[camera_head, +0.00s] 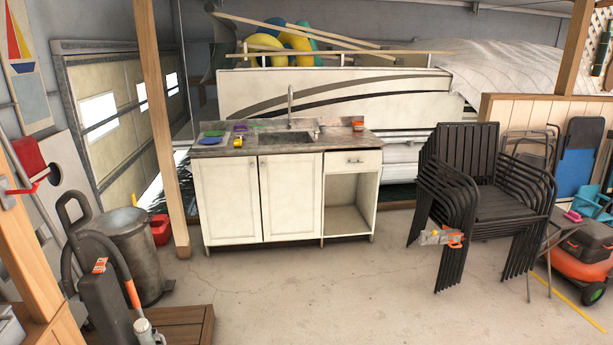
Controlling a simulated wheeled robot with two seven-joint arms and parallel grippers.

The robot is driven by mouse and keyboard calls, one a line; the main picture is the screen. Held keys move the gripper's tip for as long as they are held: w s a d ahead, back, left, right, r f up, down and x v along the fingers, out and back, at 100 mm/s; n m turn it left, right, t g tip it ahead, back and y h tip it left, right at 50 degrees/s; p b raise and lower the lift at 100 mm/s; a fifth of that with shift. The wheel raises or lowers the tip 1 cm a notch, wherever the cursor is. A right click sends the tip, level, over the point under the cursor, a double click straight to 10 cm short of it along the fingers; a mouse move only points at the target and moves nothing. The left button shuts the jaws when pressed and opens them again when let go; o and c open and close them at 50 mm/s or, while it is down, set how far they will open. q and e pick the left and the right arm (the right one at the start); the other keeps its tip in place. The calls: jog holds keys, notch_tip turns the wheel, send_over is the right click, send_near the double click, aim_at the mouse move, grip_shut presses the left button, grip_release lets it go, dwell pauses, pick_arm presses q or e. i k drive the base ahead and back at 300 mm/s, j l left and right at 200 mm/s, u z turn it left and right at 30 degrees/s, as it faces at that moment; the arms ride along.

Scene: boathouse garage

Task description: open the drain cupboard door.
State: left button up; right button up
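A white sink cabinet stands across the floor in front of me, near the middle of the view. It has a left door (227,201) and a right door (291,197) side by side, both shut, so the space behind them is hidden. The sink basin (265,137) and a tall faucet (290,105) are above the doors. To the right of the doors are a shut drawer (354,161) and an open, empty-looking compartment (346,205) below it. Neither of my grippers shows in the view.
Bare concrete floor (300,295) lies clear before the cabinet. A wooden post (163,125) stands just left of it. A metal bin (132,255) and low wooden platform (180,325) are at left. Stacked black chairs (485,200) stand at right. A boat (335,95) is behind.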

aim_at(291, 183)
jog(key=i, duration=3.35)
